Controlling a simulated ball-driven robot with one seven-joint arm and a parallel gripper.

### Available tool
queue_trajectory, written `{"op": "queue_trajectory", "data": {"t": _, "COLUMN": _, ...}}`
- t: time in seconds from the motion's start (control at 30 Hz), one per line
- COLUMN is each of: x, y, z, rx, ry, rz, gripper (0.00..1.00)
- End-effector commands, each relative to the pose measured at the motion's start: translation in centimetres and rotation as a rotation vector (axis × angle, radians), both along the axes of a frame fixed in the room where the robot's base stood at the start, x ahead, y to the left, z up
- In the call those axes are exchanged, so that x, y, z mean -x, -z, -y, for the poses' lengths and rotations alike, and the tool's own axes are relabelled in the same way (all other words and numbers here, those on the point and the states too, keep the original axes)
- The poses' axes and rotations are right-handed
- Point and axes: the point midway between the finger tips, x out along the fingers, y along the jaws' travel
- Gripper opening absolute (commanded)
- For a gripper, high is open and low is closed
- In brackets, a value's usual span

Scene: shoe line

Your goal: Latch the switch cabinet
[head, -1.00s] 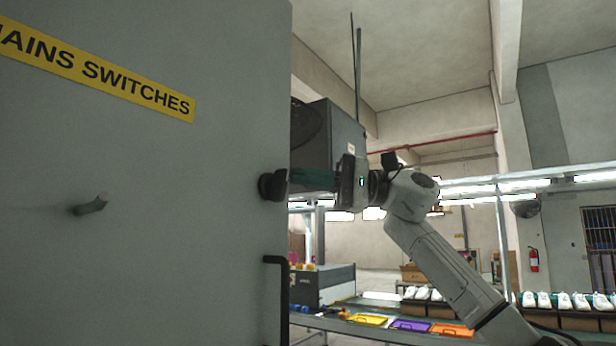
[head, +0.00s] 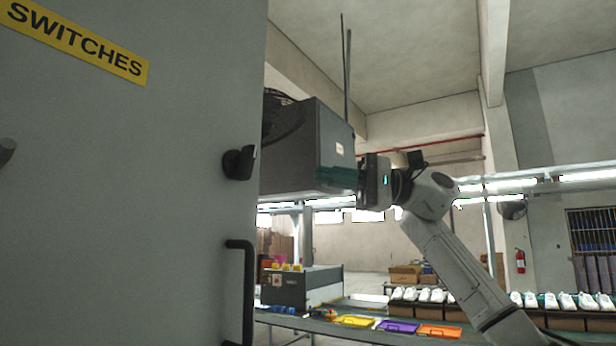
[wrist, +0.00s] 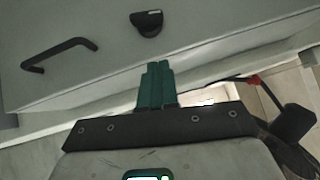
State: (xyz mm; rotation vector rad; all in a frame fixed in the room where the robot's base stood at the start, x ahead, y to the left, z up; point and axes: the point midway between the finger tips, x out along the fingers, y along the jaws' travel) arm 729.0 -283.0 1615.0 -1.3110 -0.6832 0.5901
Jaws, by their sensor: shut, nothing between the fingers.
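The switch cabinet's grey door (head: 130,200) fills the left of the head view, with a yellow "SWITCHES" label (head: 75,38). A black latch knob (head: 239,163) sits near the door's right edge, above a black bar handle (head: 240,290). In the wrist view the latch knob (wrist: 147,22) is ahead of the fingers and the bar handle (wrist: 58,54) is to the left. My gripper (head: 322,177) is to the right of the latch, apart from it. Its green fingers (wrist: 156,84) are together and empty. Whether the door is fully closed I cannot tell.
A dark machine with a fan (head: 310,145) stands behind my gripper. A conveyor line (head: 370,328) with yellow, purple and orange trays runs below. A fire extinguisher (head: 520,261) hangs on the far wall.

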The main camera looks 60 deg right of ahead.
Motion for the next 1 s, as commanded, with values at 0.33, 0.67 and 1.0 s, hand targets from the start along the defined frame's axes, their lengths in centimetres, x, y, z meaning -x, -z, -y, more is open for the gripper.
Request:
{"op": "queue_trajectory", "data": {"t": 0.33, "x": 2.1, "y": 0.6, "z": 2.3, "rx": -0.001, "ry": 0.001, "rz": 0.0, "gripper": 0.0}}
{"op": "queue_trajectory", "data": {"t": 0.67, "x": 2.1, "y": 0.5, "z": 2.3, "rx": 0.0, "ry": 0.0, "rz": 0.0, "gripper": 0.0}}
{"op": "queue_trajectory", "data": {"t": 1.0, "x": 2.1, "y": 0.6, "z": 2.2, "rx": 0.0, "ry": 0.0, "rz": 0.0, "gripper": 0.0}}
